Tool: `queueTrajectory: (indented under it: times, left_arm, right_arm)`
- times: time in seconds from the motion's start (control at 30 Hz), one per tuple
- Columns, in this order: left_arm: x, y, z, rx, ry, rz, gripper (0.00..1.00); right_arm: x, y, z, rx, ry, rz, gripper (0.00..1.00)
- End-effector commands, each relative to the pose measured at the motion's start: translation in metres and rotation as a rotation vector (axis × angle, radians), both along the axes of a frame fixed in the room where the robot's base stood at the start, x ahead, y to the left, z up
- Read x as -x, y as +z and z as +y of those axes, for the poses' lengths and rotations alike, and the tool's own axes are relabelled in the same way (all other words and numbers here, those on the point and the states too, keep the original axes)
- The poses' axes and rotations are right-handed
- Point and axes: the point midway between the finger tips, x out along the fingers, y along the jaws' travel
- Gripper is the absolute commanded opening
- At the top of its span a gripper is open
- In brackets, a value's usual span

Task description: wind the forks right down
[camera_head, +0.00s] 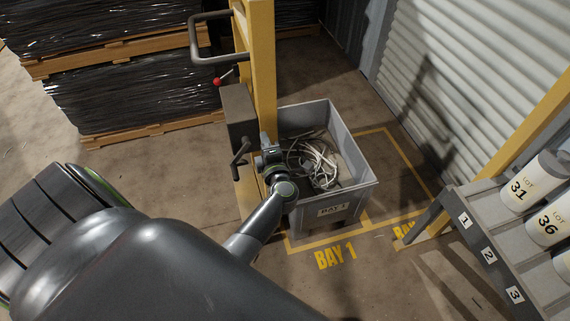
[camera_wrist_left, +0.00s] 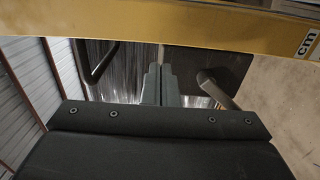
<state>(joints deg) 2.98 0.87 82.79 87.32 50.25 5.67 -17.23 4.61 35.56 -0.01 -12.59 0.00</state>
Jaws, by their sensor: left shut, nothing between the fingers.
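The stacker has a yellow mast (camera_head: 263,70), a dark box (camera_head: 238,104) on its side and a dark crank handle (camera_head: 239,150) below. Its forks cannot be made out. A grey crate (camera_head: 360,184) marked BAY 1 stands beside the mast, holding tangled cable scrap (camera_head: 318,165). My left gripper (camera_head: 267,142) is shut and empty, close to the mast between the crank handle and the crate. In the left wrist view its fingers (camera_wrist_left: 160,84) are together, with a yellow beam (camera_wrist_left: 150,22) across the top and a dark bent handle (camera_wrist_left: 216,90) to their right, apart from them.
A dark push bar (camera_head: 194,40) and a red-knobbed lever (camera_head: 217,82) stick out from the mast. Wrapped pallets (camera_head: 130,90) stand behind. A rack (camera_head: 500,245) with white lot containers is at right.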

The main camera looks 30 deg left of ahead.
Motion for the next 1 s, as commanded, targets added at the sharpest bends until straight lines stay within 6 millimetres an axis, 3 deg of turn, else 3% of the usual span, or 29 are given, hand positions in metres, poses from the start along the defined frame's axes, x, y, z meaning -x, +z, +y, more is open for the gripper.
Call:
queueTrajectory:
  times: [0.47,1.0]
  left_arm:
    - [0.008,0.008,0.005,-0.001,0.000,0.001,0.00]
    - [0.048,0.006,-0.042,0.002,0.001,0.002,0.00]
  right_arm:
    - [0.000,0.014,-0.001,0.001,0.000,0.000,0.36]
    - [0.000,0.019,0.000,0.000,0.000,0.001,0.36]
